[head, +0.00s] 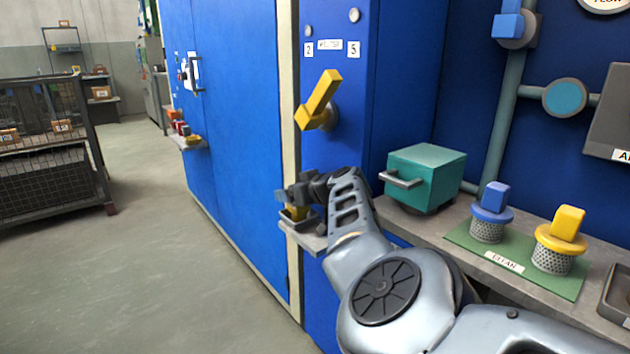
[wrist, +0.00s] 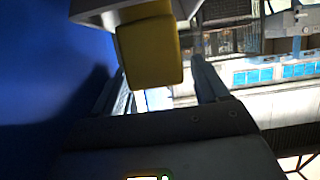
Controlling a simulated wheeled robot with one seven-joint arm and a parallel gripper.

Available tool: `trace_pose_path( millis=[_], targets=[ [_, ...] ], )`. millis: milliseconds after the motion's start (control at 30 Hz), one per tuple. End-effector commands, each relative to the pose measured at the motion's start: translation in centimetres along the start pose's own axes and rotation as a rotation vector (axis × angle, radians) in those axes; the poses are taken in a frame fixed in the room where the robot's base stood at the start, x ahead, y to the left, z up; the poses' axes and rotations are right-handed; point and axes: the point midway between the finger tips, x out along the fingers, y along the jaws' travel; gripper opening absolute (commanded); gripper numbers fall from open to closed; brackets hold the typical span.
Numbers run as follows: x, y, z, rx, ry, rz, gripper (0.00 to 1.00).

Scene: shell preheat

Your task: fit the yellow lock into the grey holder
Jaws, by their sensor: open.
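The yellow lock (wrist: 150,48) shows as a block in the upper middle of the wrist view, between my open fingers. A gap shows beside the right finger. Its upper end meets a grey part that looks like the grey holder (wrist: 92,10), so the lock appears to sit in it; how deep is hidden. In the head view the lock (head: 294,213) is a small yellow patch under my gripper (head: 290,198). The dark grey holder (head: 305,222) there is partly hidden and rests on a small ledge on the blue cabinet front.
A yellow handle (head: 320,100) sticks out above my wrist. A teal box (head: 425,175) stands on the bench at right, beside blue (head: 491,212) and yellow (head: 562,235) capped strainers on a green mat (head: 470,240). A side shelf (head: 187,143) holds small coloured pieces.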

Motion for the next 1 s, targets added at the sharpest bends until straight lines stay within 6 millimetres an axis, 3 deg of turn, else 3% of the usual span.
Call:
trace_pose_path(
  millis=[100,700,1000],
  targets=[
    [-1.5,-0.1,-0.7,-0.006,0.001,0.0,0.74],
    [-8.8,0.0,-0.2,-0.005,0.001,0.001,0.74],
    [-10.1,-0.1,-0.1,-0.004,0.002,-0.001,0.74]
  ],
)
